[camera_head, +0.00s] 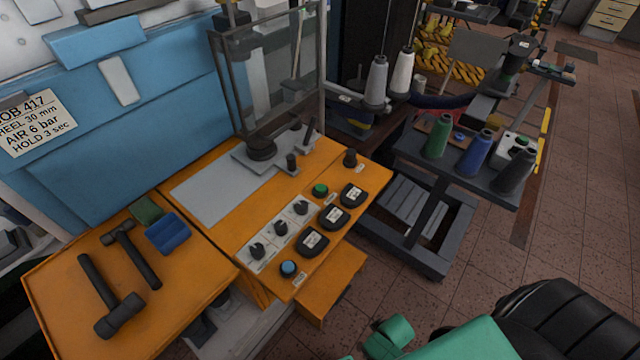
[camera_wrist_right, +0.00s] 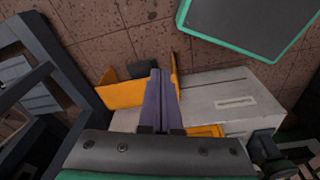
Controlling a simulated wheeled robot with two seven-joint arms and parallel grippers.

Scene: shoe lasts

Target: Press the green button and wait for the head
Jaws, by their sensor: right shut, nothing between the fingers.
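The green button (camera_head: 320,189) sits on the orange machine table (camera_head: 205,240), near its right edge, beside a row of dark dials. Nothing touches it. A dark round block (camera_head: 262,149) stands on a grey plate at the back, below a framed clear guard (camera_head: 270,75); I cannot tell whether this block is the head. My right gripper shows in the right wrist view (camera_wrist_right: 158,82), with its two fingers together and empty. There it is seen against the orange and pale side of a machine. The left gripper is in no view.
A blue button (camera_head: 288,268) sits at the table's front corner. Several dials (camera_head: 312,241) and knobs are nearby. Two hammers (camera_head: 112,297) lie at left. A sign (camera_head: 36,122) reads "AIR 6 bar, HOLD 3 sec". A thread-spool stand (camera_head: 460,170) is at right, with open floor beyond.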

